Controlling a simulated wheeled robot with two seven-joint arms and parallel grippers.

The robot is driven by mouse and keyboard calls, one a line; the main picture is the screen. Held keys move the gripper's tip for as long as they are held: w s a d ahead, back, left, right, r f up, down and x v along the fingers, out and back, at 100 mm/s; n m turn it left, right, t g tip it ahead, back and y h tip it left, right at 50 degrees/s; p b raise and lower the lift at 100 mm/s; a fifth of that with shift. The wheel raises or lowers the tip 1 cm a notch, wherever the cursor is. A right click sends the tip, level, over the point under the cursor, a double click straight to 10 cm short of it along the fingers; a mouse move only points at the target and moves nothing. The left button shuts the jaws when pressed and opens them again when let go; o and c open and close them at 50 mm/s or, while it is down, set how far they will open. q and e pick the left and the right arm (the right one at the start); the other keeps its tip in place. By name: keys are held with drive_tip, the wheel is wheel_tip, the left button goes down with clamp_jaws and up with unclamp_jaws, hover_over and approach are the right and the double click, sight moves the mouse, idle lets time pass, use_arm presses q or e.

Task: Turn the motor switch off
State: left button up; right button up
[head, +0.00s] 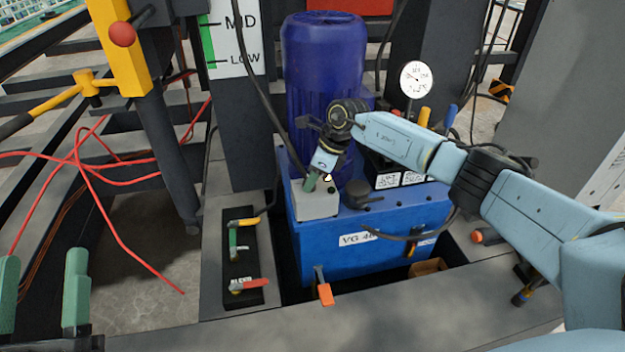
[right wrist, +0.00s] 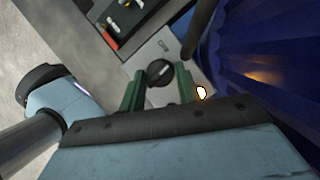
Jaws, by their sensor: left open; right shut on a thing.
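The motor switch is a round black knob (right wrist: 160,72) with a pale mark, on the top of a grey box (head: 316,205). The box sits on the blue power unit below the motor. My right gripper (head: 312,183) reaches down onto the box. In the right wrist view its green fingers (right wrist: 160,88) stand either side of the knob, shut on it. In the head view the gripper hides the knob. A small bright spot (right wrist: 201,92) shows beside the right finger. My left gripper (head: 42,295) is open and empty at the lower left, far from the box.
The blue motor (head: 322,70) stands close behind the box. A black cap (head: 357,190) and a pressure gauge (head: 415,78) are to the right. Valve levers, yellow (head: 243,223) and red (head: 252,285), lie front left. Red cables (head: 85,165) hang at the left.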

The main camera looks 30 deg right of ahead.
use_arm(q)
drive_tip(key=shift+r, duration=0.1)
idle(0.4)
use_arm(e)
drive_tip(key=o, duration=0.7)
drive_tip(key=shift+c, duration=0.2)
drive_tip(key=shift+d+r, duration=0.15)
drive_tip(key=shift+r, duration=0.15)
use_arm(q)
drive_tip(key=s+a+f+g+y+p, duration=0.1)
drive_tip(key=a+f+g+y+p, duration=0.1)
drive_tip(key=f+g, duration=0.4)
drive_tip(key=s+a+f+g+y+p, duration=0.2)
drive_tip(key=f+g, duration=0.5)
drive_tip(key=f, duration=0.5)
drive_tip(key=shift+s+a+f+n+y+p, duration=0.2)
drive_tip(key=shift+s+a+n+y+p, duration=0.15)
drive_tip(key=shift+p, duration=0.3)
use_arm(e)
drive_tip(key=v, duration=1.2)
drive_tip(key=shift+r, duration=0.35)
